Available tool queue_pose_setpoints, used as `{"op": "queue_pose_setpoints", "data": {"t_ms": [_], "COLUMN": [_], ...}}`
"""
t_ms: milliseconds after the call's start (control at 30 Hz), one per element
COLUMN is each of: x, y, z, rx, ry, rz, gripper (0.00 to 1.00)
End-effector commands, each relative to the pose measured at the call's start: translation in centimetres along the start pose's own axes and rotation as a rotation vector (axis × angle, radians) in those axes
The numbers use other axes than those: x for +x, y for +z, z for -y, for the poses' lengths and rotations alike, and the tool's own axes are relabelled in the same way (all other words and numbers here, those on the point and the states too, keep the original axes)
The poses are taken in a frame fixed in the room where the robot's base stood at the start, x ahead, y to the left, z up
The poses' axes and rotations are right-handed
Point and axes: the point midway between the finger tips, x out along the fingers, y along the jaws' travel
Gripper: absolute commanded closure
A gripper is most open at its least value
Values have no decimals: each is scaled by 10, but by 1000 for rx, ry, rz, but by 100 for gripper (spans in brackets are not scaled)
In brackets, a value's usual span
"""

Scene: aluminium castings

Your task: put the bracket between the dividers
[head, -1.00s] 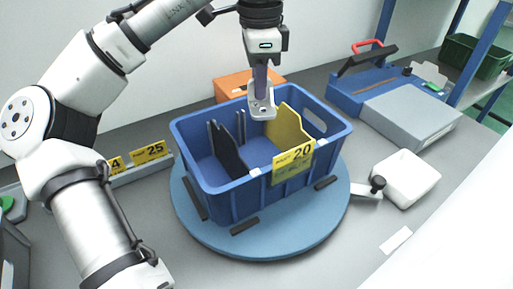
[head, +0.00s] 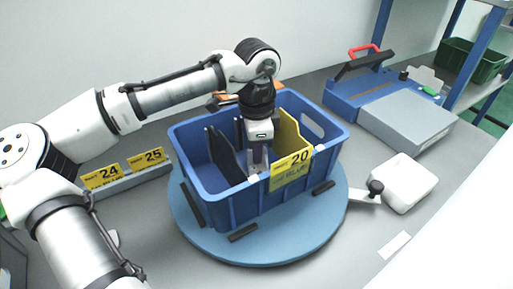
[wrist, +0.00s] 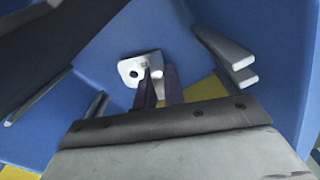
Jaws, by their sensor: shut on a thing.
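A blue crate (head: 225,205) stands on a round blue turntable (head: 275,250). Inside it are a black divider (head: 224,155) at the left and a yellow divider (head: 287,130) at the right. My gripper (head: 258,165) reaches down into the crate between these two dividers. In the wrist view my gripper (wrist: 160,88) is shut on the bracket (wrist: 133,68), a light metal piece with a dark hole. The crate's blue floor shows beyond the bracket; I cannot tell whether they touch. In the head view the bracket is mostly hidden by the gripper and the crate's front wall.
A yellow card marked 20 (head: 291,172) hangs on the crate's front rim. A white bin (head: 403,183) and a dark-knobbed lever stand at the right. A blue and grey case (head: 405,115) lies behind them. Cards 24 and 25 (head: 153,157) stand at the left.

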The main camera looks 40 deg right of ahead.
Motion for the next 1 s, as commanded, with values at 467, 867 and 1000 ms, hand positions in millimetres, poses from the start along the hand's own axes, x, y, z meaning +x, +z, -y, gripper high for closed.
{"op": "queue_pose_setpoints", "data": {"t_ms": [467, 867, 1000], "x": [2, -9, -35], "y": [0, -1, -1], "z": [0, 0, 1], "rx": [0, 0, 0], "ry": [0, -1, -2], "rz": [0, -3, -4], "gripper": [68, 68, 68]}}
